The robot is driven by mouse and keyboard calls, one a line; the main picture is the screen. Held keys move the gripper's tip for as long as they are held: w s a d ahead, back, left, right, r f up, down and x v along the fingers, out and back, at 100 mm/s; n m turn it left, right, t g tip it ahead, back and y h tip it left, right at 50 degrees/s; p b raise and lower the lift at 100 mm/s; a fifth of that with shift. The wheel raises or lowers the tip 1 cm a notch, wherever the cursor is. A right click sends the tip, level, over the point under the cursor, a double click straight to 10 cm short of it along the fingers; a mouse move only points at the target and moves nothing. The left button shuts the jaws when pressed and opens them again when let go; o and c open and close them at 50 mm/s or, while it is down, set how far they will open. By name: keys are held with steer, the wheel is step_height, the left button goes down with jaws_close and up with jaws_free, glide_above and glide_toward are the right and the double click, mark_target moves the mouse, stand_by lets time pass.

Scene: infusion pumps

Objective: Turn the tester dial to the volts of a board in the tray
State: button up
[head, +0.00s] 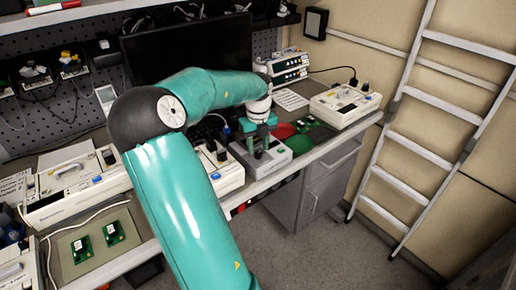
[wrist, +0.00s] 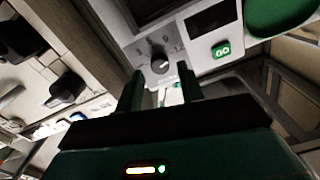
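The grey tester (head: 272,160) stands near the front edge of the bench, below my gripper (head: 262,146). In the wrist view its round dark dial (wrist: 160,64) has a pale mark, but the printed labels around it are too small to read. My gripper (wrist: 161,76) is open, with one finger either side of the dial's line; I cannot tell whether they touch it. The tester also shows a dark screen (wrist: 212,28) and a green GO button (wrist: 221,50). Two green boards (head: 83,249) (head: 114,232) lie on a flat beige tray or mat (head: 92,265) at lower left. Their markings are unreadable.
A red dish (head: 284,131) and a green dish (head: 300,145) lie right of the tester, with more green board (head: 309,122) behind. White pumps (head: 344,104) (head: 218,167) (head: 78,185) flank the work area. A dark monitor (head: 190,50) stands behind; a ladder (head: 430,110) leans at right.

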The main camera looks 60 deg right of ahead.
steer(key=shift+r, duration=2.6)
